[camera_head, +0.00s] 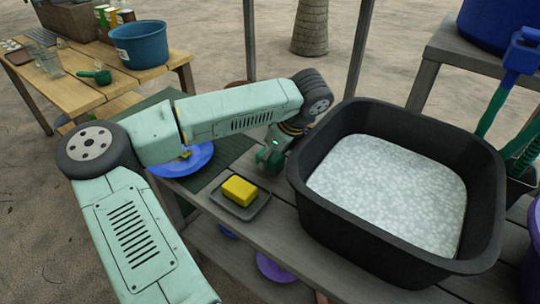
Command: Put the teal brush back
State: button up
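No teal brush can be made out for certain. My mint-green arm reaches across the picture, and its wrist bends down between the blue plate and the black tub. My gripper (271,157) is small and dark green here, just above the grey bench behind the yellow sponge (239,190). Its fingers are partly hidden and blend together, so I cannot tell whether they are open or hold anything. The sponge lies on a small grey tray (246,211). A blue plate (199,162) with small bits on it lies partly behind my arm, on a dark mat (229,146).
A large black tub (393,245) of foamy water (385,190) fills the bench's right side. A wooden table (110,61) at upper left holds a blue bucket (140,45) and a dark green scoop (97,76). A blue-green pump (519,58) stands at far right.

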jog(key=shift+f, duration=0.1)
jog(key=o, duration=1)
jog(key=shift+o, duration=0.2)
jog(key=b+v, duration=0.1)
jog(key=v, duration=1.1)
jog(key=shift+b, duration=0.4)
jog(key=shift+r, duration=0.25)
